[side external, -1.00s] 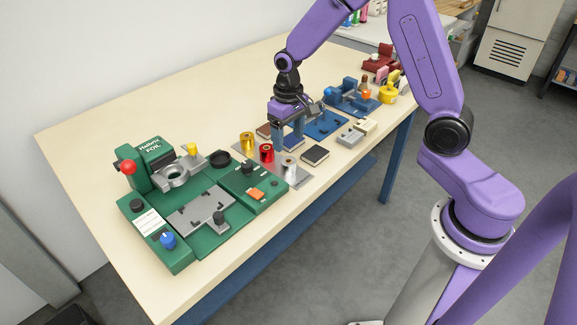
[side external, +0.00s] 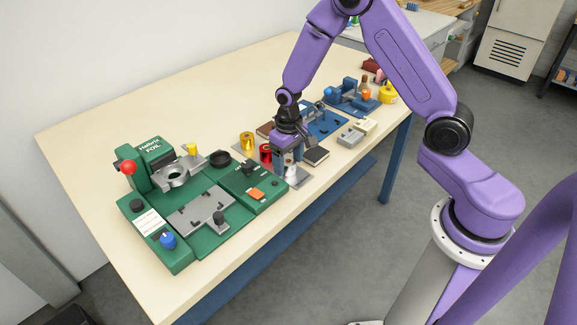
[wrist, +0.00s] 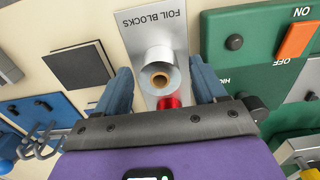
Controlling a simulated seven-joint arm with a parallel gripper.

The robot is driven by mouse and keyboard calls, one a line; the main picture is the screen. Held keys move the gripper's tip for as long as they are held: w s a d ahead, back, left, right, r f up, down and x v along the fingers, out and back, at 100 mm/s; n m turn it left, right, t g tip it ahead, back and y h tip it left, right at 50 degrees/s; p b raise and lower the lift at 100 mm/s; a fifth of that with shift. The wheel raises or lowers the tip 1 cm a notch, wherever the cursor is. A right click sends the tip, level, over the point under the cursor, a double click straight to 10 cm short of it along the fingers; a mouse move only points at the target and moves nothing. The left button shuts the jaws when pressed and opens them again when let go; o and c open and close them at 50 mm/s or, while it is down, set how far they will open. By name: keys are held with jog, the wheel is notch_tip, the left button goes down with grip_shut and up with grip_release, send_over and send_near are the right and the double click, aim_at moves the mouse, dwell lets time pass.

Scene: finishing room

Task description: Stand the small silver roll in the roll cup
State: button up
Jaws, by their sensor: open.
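The small silver roll (side external: 291,174) stands upright on the grey plate labelled FOIL BLOCKS, partly hidden by my gripper in the side view. In the wrist view the silver roll (wrist: 158,60) shows its brown core, between my two blue fingers. My gripper (wrist: 161,88) is open, one finger on each side of the roll with gaps visible; it is low over the plate in the side view (side external: 288,163). A round black cup (side external: 220,158) sits on the green foil machine and looks empty; I cannot tell for certain that it is the roll cup.
A red roll (side external: 266,152) and a gold roll (side external: 247,141) stand close by on the plate (side external: 303,182). The green machine (side external: 192,252) lies left, with a grey ring holder (side external: 174,174) and knobs. A dark square block (side external: 315,155) lies right.

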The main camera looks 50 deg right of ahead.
aim_at(288, 161)
jog(key=c, duration=1)
jog(key=shift+o, duration=0.2)
jog(key=shift+r, duration=3.75)
jog(key=shift+w, duration=0.1)
jog(key=w+a, duration=0.5)
jog(key=w, duration=0.3)
jog(key=w+a, duration=0.6)
jog(key=w, duration=0.2)
jog(key=shift+w+d+f, duration=0.1)
jog(key=shift+w+f, duration=0.05)
jog(key=shift+f, duration=1.2)
jog(key=shift+w+d+f, duration=0.1)
jog(key=shift+f, duration=1.25)
